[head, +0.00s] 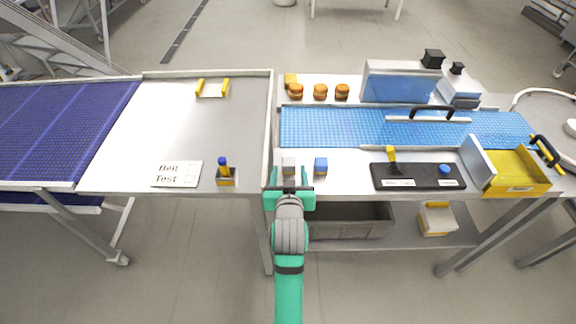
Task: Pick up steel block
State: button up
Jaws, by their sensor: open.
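The steel block is a small light grey block (289,164) at the front of the right-hand table, just right of the divider between the two table tops. A blue block (321,165) stands a little to its right. My gripper (290,181) is open in front of the grey block. The fingers point toward it, one on each side as seen from above. The lower part of the block is partly hidden by my gripper. I cannot tell whether the fingers reach around the block or touch it.
A black control panel (418,176) with a yellow lever lies to the right, beside a yellow bin (515,172). A blue conveyor belt (340,128) runs behind the blocks. A raised divider (269,130) stands close on the left, with a blue-topped yellow piece (225,174) beyond it.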

aim_at(289, 168)
jog(key=shift+x, duration=2.6)
jog(key=shift+a+f, duration=0.1)
jog(key=shift+c, duration=0.3)
jog(key=c, duration=1.3)
